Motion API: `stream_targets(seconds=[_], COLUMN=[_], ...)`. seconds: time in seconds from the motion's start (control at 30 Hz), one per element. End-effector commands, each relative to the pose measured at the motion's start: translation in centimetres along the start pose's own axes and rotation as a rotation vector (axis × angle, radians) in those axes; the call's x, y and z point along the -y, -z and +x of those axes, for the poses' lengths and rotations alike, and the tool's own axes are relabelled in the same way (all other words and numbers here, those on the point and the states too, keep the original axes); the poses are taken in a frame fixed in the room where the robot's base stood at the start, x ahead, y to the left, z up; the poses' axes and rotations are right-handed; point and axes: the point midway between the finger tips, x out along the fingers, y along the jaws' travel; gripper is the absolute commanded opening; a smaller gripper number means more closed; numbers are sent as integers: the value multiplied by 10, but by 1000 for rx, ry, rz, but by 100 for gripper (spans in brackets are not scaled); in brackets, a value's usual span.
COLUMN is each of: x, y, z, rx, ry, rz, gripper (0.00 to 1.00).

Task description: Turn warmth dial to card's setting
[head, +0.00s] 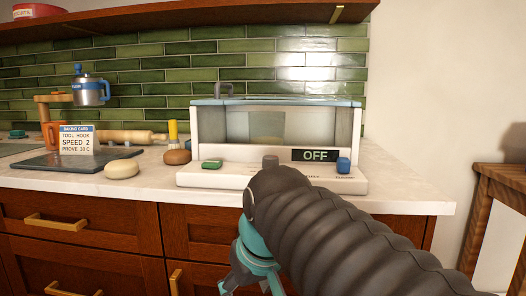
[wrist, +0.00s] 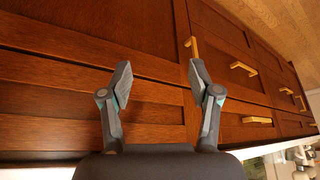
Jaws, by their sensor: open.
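The card (head: 77,140) stands upright on a dark board at the left and reads "BAKING CARD, TOOL HOOK, SPEED 2, PROVE 30 C". A white glass-fronted box (head: 182,176) stands on the counter; its display (head: 315,155) reads "OFF". Its front ledge carries a green control (head: 212,164) at left, a grey knob (head: 270,161) in the middle and a blue control (head: 343,165) at right. I cannot tell which is the warmth dial; my arm hides part of the ledge lettering. My gripper (wrist: 161,75) is open and empty, below the counter before the wooden drawers.
The white counter (head: 400,195) has bare room right of the box. Brass handles (wrist: 243,69) stick out near my gripper. A shelf (head: 180,17) hangs above.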

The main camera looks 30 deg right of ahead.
Motion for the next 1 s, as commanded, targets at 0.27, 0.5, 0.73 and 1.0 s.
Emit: stream_targets(seconds=[0.27,0.5,0.73,1.0], x=[-32,-68,-106,-133], y=[106,172,212,227], z=[-87,-149,-198,-227], rx=[27,43,56,66], ry=[22,45,63,73], rz=[-18,-55,-112,-169], gripper=[62,62,62,62])
